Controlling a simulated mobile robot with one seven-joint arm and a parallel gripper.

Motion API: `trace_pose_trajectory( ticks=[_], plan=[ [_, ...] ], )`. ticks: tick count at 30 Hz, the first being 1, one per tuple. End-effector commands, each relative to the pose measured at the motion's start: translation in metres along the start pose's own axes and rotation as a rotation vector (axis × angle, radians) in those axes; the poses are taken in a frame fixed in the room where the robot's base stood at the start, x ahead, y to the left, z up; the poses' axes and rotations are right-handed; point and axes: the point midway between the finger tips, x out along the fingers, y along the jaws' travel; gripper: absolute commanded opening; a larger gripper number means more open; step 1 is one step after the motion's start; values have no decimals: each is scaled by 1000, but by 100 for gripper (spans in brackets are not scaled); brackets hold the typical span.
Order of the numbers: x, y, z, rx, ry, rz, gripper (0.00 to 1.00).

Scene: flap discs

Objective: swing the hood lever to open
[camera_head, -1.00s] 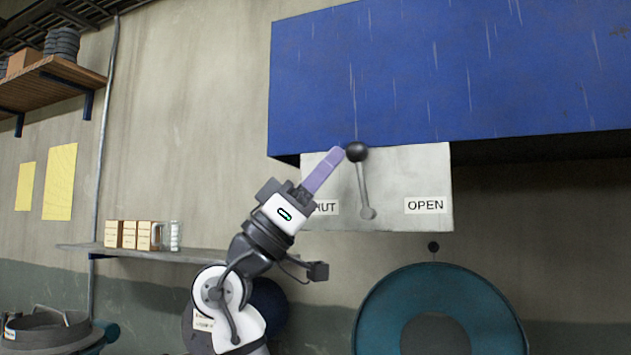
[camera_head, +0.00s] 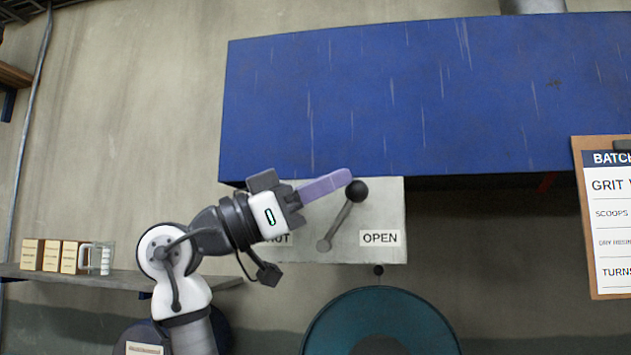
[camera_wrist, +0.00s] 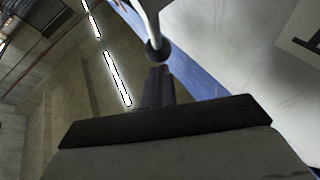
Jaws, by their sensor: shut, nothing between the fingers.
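The hood lever (camera_head: 340,227) is a grey rod with a black ball knob (camera_head: 357,190), pivoted low on a pale metal plate (camera_head: 390,204). It leans up and to the right, toward the OPEN label (camera_head: 380,238). The SHUT label (camera_head: 278,239) is partly hidden behind my arm. My gripper (camera_head: 347,178) is shut and empty, its purple fingers together. The fingertips are at the left side of the knob and appear to touch it. In the wrist view, the knob (camera_wrist: 157,50) sits just beyond the fingertips (camera_wrist: 160,72).
The blue hood (camera_head: 400,95) overhangs the plate. A teal round drum (camera_head: 325,325) stands below. A clipboard (camera_head: 578,220) is at the right edge. A shelf (camera_head: 130,279) with small boxes (camera_head: 50,255) and a clear mug (camera_head: 97,258) is at the left.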

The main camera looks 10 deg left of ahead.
Motion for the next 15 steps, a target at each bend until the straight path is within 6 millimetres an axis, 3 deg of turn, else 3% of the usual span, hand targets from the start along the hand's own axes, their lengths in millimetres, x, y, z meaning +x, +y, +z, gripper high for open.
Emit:
trace_pose_trajectory(
  ticks=[15],
  plan=[
    [5,2,3,-1,1,-1,0]
  ],
)
